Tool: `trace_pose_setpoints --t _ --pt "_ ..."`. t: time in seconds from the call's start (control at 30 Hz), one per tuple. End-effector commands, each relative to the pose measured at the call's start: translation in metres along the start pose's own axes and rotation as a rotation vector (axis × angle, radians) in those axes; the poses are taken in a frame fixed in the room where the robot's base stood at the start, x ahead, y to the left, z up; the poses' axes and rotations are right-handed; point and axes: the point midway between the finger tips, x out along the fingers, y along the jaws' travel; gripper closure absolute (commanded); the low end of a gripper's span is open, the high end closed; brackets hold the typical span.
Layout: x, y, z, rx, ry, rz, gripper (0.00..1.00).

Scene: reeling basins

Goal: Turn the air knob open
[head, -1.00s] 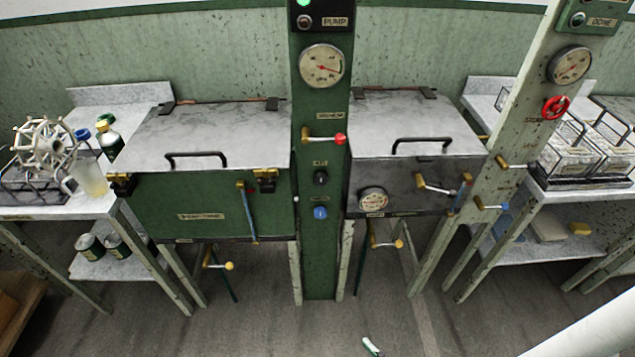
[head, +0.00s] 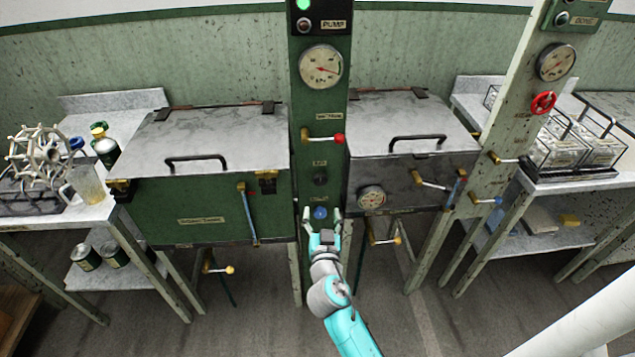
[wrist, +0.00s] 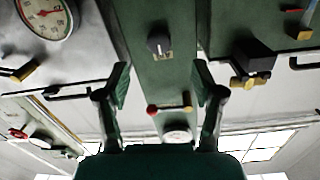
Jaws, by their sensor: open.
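The black air knob (head: 320,179) sits on the green centre post, under a small label too blurred to read surely. It also shows in the wrist view (wrist: 158,43), upside down, with a pale pointer mark. A blue knob (head: 320,212) is below it on the same post. My gripper (head: 322,216) is open and empty in front of the post; in the head view its fingers flank the blue knob. In the wrist view my gripper (wrist: 161,80) has its fingers spread, with the black knob beyond the tips, untouched.
A red-knobbed brass lever (head: 325,138) and a round gauge (head: 321,67) are higher on the post. Closed lidded basins stand at left (head: 210,140) and right (head: 410,130). Brass valve handles (head: 432,182) project from the right basin's front.

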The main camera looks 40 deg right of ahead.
Motion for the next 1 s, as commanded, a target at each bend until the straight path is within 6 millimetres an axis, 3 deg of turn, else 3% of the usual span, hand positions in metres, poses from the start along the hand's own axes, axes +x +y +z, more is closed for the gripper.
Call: trace_pose_setpoints --t 0.17,0.37,0.8,1.0 --pt "0.016 0.000 -0.013 0.019 0.027 0.030 0.32" --pt "0.035 0.001 -0.015 0.019 0.030 0.033 0.32" --pt "0.107 0.003 -0.016 0.019 0.029 0.030 0.32" --pt "0.121 0.003 -0.016 0.018 0.028 0.028 0.32"
